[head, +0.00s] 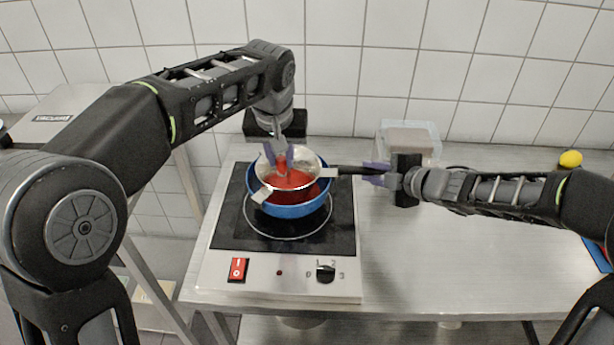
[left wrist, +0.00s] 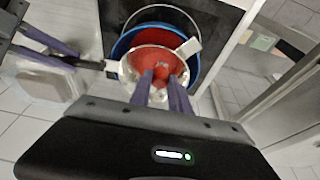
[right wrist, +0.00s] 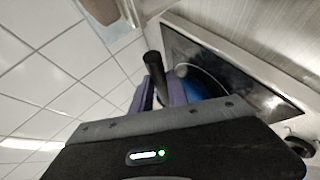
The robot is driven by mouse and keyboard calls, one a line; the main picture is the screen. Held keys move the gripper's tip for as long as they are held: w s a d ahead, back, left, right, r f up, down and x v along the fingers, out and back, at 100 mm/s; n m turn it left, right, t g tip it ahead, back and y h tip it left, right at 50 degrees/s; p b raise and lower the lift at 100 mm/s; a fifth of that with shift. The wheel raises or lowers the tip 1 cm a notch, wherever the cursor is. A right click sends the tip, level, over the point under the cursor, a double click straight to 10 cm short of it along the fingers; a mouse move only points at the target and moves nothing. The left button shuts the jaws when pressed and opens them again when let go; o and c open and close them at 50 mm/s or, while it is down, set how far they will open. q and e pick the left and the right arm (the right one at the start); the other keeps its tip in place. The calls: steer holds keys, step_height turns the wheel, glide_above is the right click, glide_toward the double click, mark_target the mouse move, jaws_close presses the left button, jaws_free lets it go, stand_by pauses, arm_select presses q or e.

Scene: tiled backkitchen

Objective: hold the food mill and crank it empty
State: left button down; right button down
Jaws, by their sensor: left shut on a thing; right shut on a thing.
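The food mill (head: 312,163) is a metal bowl with a long black handle (head: 350,170), resting over a blue pot (head: 297,211). Red food shows in and below the bowl. The left wrist view also shows the mill (left wrist: 128,72) in the blue pot (left wrist: 122,45). My left gripper (head: 280,160) comes down from above and is shut on the crank at the bowl's middle; its fingers (left wrist: 164,78) hide most of the crank. My right gripper (head: 375,174) is shut on the black handle, which shows between its fingers in the right wrist view (right wrist: 154,68).
The pot stands on a black hotplate (head: 232,225) with a red switch (head: 238,269) and a knob (head: 325,273) in front. A clear plastic container (head: 408,132) is behind my right gripper. A yellow fruit (head: 570,158) lies far right. The steel counter (head: 450,260) at front right is clear.

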arm_select(q)
steer(key=shift+w+a, duration=0.25)
steer(key=shift+a, duration=0.4)
steer(key=shift+w+a, duration=0.25)
steer(key=shift+a, duration=0.35)
steer(key=shift+w+a, duration=0.9)
steer(key=shift+w, duration=0.3)
steer(key=c, duration=1.1)
jaws_free()
steer(key=shift+s, duration=0.1)
steer(key=shift+r, duration=4)
